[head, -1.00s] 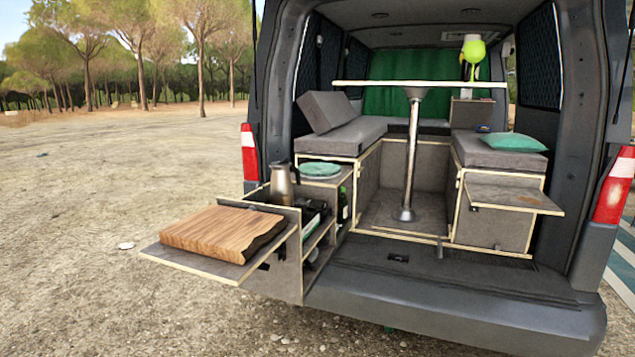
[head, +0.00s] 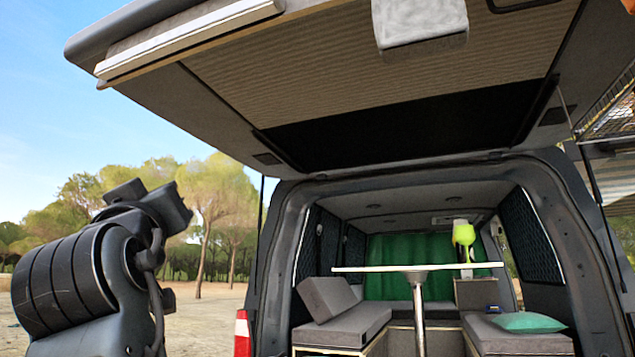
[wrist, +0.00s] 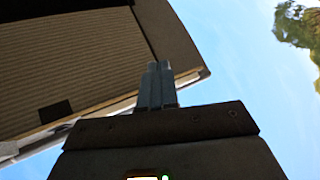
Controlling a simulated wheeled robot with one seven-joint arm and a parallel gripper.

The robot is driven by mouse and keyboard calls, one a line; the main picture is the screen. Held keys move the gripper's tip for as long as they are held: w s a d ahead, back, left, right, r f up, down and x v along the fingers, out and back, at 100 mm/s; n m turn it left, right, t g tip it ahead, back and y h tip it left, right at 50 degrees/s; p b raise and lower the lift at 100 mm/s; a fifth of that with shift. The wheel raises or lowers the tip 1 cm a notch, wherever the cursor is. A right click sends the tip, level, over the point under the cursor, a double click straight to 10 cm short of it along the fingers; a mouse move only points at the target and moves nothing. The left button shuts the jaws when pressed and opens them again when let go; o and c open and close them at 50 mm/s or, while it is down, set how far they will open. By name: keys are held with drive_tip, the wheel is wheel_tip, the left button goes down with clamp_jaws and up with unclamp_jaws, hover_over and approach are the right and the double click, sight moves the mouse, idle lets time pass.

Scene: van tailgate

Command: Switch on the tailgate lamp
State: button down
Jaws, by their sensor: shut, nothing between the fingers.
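The raised tailgate (head: 360,90) spans the top of the head view, ribbed on its underside. A long pale bar (head: 190,40) runs along its outer left edge; I cannot tell whether this is the lamp. No switch can be made out. In the wrist view my gripper (wrist: 158,66) is shut and empty, its fingers pointing up toward the tailgate's edge (wrist: 170,35) and the sky. I cannot tell the gap between them. The fingers do not show clearly in the head view, where my dark arm stands at the left, below the tailgate.
A whitish hanging piece (head: 420,22) is at the tailgate's top middle. A wire rack (head: 612,110) is at the right. Open air lies left of the van.

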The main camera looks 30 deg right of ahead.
drive_tip(key=s+d+r+m+g+h+b, duration=0.1)
drive_tip(key=s+r+m+h, duration=0.3)
drive_tip(key=r, duration=0.6)
drive_tip(key=s+d+r+m+g+h, duration=0.15)
drive_tip(key=s+r+h, duration=0.35)
drive_tip(key=r, duration=0.5)
drive_tip(key=s+d+r+m+g+h+b, duration=0.1)
drive_tip(key=s+d+r+m+g+h, duration=0.1)
drive_tip(key=s+r+m+g+h, duration=0.3)
drive_tip(key=s+r+m, duration=0.3)
drive_tip(key=s+r, duration=0.4)
drive_tip(key=s, duration=0.2)
drive_tip(key=shift+s+d+r, duration=0.25)
drive_tip(key=shift+d, duration=0.15)
drive_tip(key=shift+g, duration=0.25)
drive_tip(key=w+d+f+p+x, duration=0.1)
drive_tip(key=p+x, duration=0.3)
drive_tip(key=x, duration=0.9)
drive_tip(key=shift+f, duration=0.6)
drive_tip(key=shift+d, duration=0.2)
